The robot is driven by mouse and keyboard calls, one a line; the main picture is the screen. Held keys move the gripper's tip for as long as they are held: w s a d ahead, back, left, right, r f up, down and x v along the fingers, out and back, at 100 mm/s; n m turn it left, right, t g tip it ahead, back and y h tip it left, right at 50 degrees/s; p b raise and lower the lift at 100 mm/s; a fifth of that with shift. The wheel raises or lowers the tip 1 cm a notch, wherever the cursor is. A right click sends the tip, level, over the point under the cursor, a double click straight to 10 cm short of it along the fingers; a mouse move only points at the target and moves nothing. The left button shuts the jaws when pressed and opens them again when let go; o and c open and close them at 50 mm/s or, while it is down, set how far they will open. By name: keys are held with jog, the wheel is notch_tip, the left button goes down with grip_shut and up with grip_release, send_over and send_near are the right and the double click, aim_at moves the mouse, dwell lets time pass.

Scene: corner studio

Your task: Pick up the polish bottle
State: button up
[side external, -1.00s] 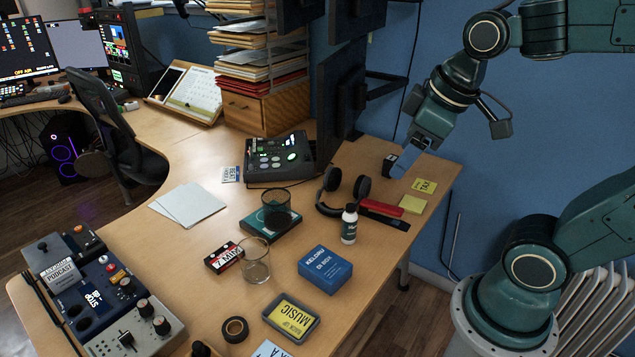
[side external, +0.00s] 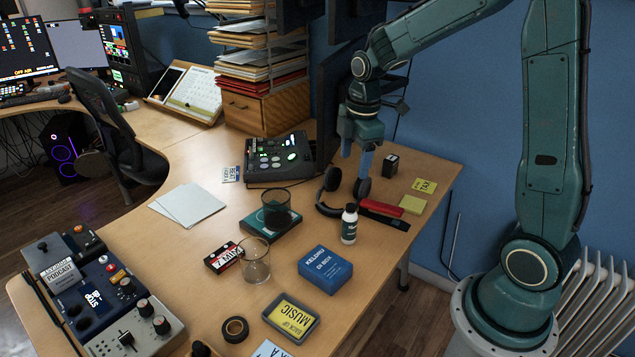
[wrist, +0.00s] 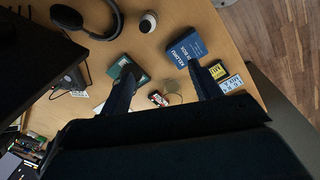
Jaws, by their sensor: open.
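In the wrist view the bottle (wrist: 148,22) shows from above near the top edge, beyond my fingertips. My gripper (side external: 357,168) points down above the headphones, higher than the bottle and behind it. In the wrist view my gripper (wrist: 160,68) has its two fingers wide apart with nothing between them.
A blue box (side external: 325,269) stands in front of the bottle. A red stapler-like item (side external: 384,204) lies to its right. A mesh cup (side external: 277,208) on a green book and a clear glass (side external: 255,262) stand to its left. A monitor (side external: 337,90) rises close behind my gripper.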

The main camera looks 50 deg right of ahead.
aim_at(350, 216)
jog(key=w+d+f+n, duration=0.1)
jog(key=f, duration=0.1)
jog(key=w+d+f+n, duration=0.1)
jog(key=d+f, duration=0.1)
jog(key=f, duration=0.1)
jog(key=d+f+n+g, duration=0.1)
jog(key=f, duration=0.1)
jog(key=shift+w+d+f, duration=0.2)
jog(key=shift+w+f, duration=0.15)
jog(key=shift+w, duration=0.05)
jog(key=shift+f, duration=4.3)
jog(key=shift+f, duration=0.1)
jog(key=shift+f, duration=2.45)
jog(key=c, duration=1.1)
